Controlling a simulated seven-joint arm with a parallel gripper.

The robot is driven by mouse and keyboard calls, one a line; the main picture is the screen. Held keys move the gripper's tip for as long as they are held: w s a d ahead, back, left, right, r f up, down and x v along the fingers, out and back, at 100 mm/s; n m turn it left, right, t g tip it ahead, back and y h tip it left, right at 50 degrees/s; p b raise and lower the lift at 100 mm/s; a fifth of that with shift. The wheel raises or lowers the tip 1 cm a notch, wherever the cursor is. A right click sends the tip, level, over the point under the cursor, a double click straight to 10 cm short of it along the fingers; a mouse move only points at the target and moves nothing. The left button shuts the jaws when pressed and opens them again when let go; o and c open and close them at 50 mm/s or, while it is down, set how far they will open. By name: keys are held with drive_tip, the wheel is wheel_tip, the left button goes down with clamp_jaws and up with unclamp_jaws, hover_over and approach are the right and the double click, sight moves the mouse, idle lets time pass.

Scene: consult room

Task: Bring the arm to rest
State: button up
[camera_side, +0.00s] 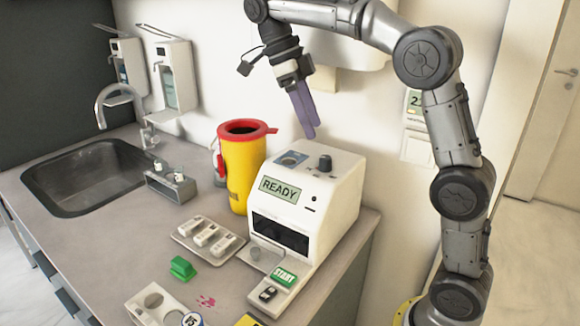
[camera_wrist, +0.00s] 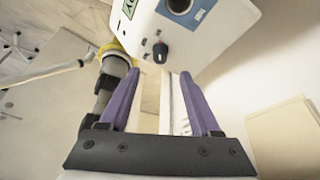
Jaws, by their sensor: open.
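My gripper (camera_side: 309,131) has purple fingers and hangs in the air above the white machine (camera_side: 335,205), close to the wall. In the wrist view my gripper (camera_wrist: 152,78) shows both fingers spread apart with nothing between them. The machine shows READY on its screen and has a round knob on top. In the wrist view the machine (camera_wrist: 225,30) appears upside down beyond the fingertips. My arm stands at the right of the side view and reaches over to the left, bent at the elbow.
A yellow sharps bin (camera_side: 243,170) with a red rim stands left of the machine. A tray of white cartridges (camera_side: 209,238), a green block (camera_side: 183,268) and a small grey rack (camera_side: 171,186) lie on the counter. A sink (camera_side: 90,175) is at left; dispensers (camera_side: 175,80) hang on the wall.

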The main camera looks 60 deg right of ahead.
drive_tip(key=s+a+r+n+t, duration=0.1)
drive_tip(key=s+n+t, duration=0.1)
drive_tip(key=s+n, duration=0.35)
drive_tip(key=s+a+n+t, duration=0.2)
drive_tip(key=s, duration=0.7)
drive_tip(key=s+a+f+n+t, duration=0.1)
drive_tip(key=f+n, duration=0.5)
drive_tip(key=n, duration=0.6)
drive_tip(key=s+a+f+n+t+y, duration=0.1)
drive_tip(key=s+f+n+t, duration=0.1)
drive_tip(key=f+n+t, duration=0.2)
wheel_tip(320, 180, down, 3)
drive_tip(key=n, duration=0.8)
drive_tip(key=shift+s+a+f+t+y, duration=0.2)
drive_tip(key=shift+a+t+y, duration=0.1)
drive_tip(key=shift+a, duration=0.1)
